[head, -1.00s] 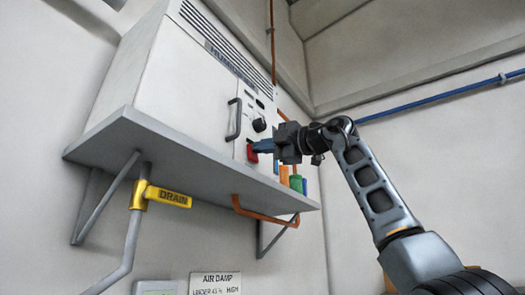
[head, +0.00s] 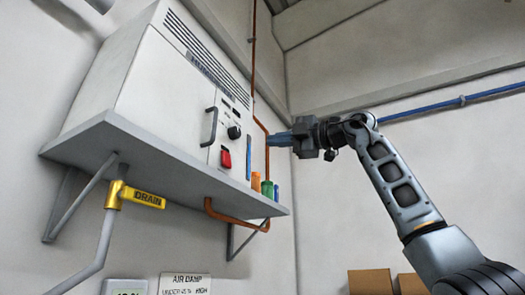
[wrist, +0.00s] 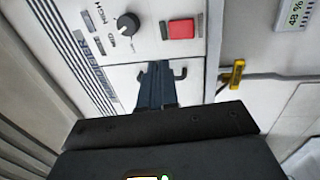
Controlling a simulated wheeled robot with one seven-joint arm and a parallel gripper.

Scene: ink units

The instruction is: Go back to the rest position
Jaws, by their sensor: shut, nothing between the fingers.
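My gripper (head: 268,140) is shut and empty, with its blue fingers pointing left toward the white machine (head: 140,85) on the shelf. In the head view the fingertips are to the right of the machine's control panel, apart from it as far as I can tell. The panel has a red switch (head: 226,159), a black knob (head: 234,132) and a grey handle (head: 209,127). In the wrist view the shut fingers (wrist: 157,70) show below the black knob (wrist: 128,24) and the red switch (wrist: 181,29), partly covering the handle.
The grey shelf (head: 100,140) carries the machine and several coloured cylinders (head: 267,188) at its right end. A yellow drain valve (head: 135,195) is below it. A copper pipe (head: 266,150) runs up the wall. Cardboard boxes (head: 370,281) stand at lower right.

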